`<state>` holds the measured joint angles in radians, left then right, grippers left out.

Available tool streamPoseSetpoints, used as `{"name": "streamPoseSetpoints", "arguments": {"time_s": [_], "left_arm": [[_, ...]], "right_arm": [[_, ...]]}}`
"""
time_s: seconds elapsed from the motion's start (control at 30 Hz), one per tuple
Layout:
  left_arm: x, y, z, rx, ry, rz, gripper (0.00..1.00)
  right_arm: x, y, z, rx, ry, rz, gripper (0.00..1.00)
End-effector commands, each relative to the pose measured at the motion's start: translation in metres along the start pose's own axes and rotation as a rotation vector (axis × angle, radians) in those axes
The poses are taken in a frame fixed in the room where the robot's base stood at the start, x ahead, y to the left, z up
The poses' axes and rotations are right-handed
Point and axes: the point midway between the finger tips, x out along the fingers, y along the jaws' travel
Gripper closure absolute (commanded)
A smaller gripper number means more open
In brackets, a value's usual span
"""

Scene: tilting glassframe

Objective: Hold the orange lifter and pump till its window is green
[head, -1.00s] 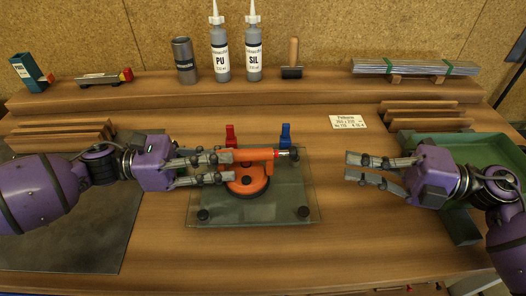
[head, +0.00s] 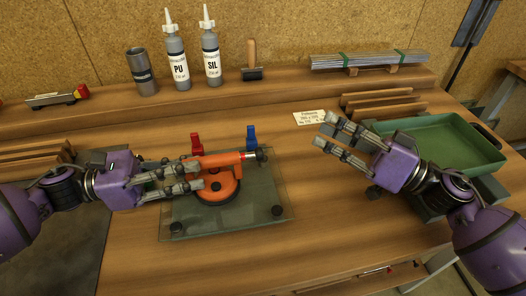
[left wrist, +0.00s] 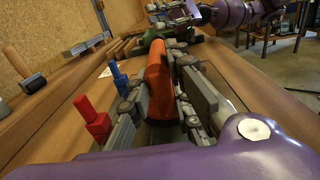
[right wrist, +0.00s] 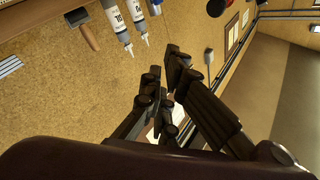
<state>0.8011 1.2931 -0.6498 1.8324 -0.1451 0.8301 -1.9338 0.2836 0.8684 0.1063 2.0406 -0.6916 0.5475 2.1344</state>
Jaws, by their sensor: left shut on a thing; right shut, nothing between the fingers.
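The orange lifter (head: 216,188) sits on a glass pane (head: 258,197) with black round pads at its front corners. My left gripper (head: 200,174) is shut on the lifter's orange handle; the left wrist view shows the handle (left wrist: 158,82) between its fingers. A dark pump knob (head: 262,154) sticks out of the handle's right end.
A red block (head: 196,145) and a blue block (head: 252,138) stand behind the handle. A green tray (head: 462,120), wooden strips (head: 378,105) and a white label (head: 310,117) lie right. Bottles (head: 178,65) stand on the back shelf. The wood between pane and right gripper is clear.

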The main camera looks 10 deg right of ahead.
Motion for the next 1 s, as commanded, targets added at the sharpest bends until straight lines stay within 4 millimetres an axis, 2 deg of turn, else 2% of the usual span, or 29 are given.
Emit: {"name": "streamPoseSetpoints", "arguments": {"time_s": [0.17,0.57,1.0], "left_arm": [[0.000,0.000,-0.001,0.000,0.001,0.000,1.00],[0.000,0.000,-0.001,0.000,0.001,0.000,1.00],[0.000,0.000,-0.001,0.000,0.002,0.000,1.00]], "right_arm": [[-0.002,0.008,0.007,0.130,0.017,0.034,1.00],[0.000,0.006,0.008,0.134,0.018,0.034,1.00],[0.040,-0.024,0.031,0.133,0.018,0.030,1.00]]}}
